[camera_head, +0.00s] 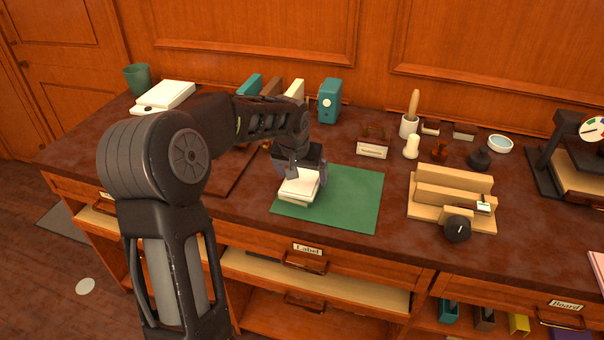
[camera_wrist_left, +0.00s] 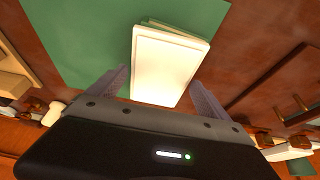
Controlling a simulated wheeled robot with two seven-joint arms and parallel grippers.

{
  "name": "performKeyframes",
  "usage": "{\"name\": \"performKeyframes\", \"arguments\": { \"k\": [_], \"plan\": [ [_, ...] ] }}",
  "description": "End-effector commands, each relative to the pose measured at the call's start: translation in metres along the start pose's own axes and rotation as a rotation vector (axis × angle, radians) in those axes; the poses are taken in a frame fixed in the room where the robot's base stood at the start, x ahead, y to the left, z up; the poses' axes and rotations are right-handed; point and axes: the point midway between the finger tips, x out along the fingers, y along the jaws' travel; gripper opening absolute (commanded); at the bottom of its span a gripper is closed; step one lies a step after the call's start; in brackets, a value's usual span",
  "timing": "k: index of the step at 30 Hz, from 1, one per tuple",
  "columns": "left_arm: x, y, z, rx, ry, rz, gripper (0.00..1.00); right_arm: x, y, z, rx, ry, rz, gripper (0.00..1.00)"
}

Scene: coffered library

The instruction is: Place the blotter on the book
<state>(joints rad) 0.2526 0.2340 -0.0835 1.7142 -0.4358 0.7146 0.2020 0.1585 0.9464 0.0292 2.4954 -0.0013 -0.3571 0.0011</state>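A cream-white, book-like block (camera_head: 299,186) with layered edges lies on the green mat (camera_head: 352,195). In the left wrist view the white block (camera_wrist_left: 165,65) shows its pale top and thin greenish layers along one side. My left gripper (camera_head: 300,172) is low over its far end. Its fingers (camera_wrist_left: 160,78) are apart, one on each side of the block; I see a slim gap at the left finger, and contact at the other is unclear. A small reddish-brown knobbed piece (camera_head: 439,151) stands at the back right; I cannot tell whether it is the blotter. My right gripper is out of view.
A wooden stepped rack (camera_head: 452,200) and a dark round knob-like item (camera_head: 457,229) stand right of the mat. Behind are a labelled holder (camera_head: 372,149), a brush in a pot (camera_head: 410,122) and a teal box (camera_head: 329,100). An open drawer (camera_head: 315,280) juts out in front.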

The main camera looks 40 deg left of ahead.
Motion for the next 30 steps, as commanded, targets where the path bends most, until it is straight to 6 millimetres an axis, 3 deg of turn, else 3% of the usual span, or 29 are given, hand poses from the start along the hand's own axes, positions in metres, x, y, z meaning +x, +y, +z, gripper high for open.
{"name": "performKeyframes", "arguments": {
  "k": [3,16,30],
  "plan": [
    [0.000,0.000,0.000,0.000,0.000,0.000,1.00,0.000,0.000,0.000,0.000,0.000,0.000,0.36],
    [-0.011,0.000,-0.002,0.000,0.002,0.000,1.00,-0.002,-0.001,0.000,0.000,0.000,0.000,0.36],
    [-0.100,0.000,-0.002,0.000,0.004,0.001,1.00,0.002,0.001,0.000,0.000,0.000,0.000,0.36]
  ]
}}
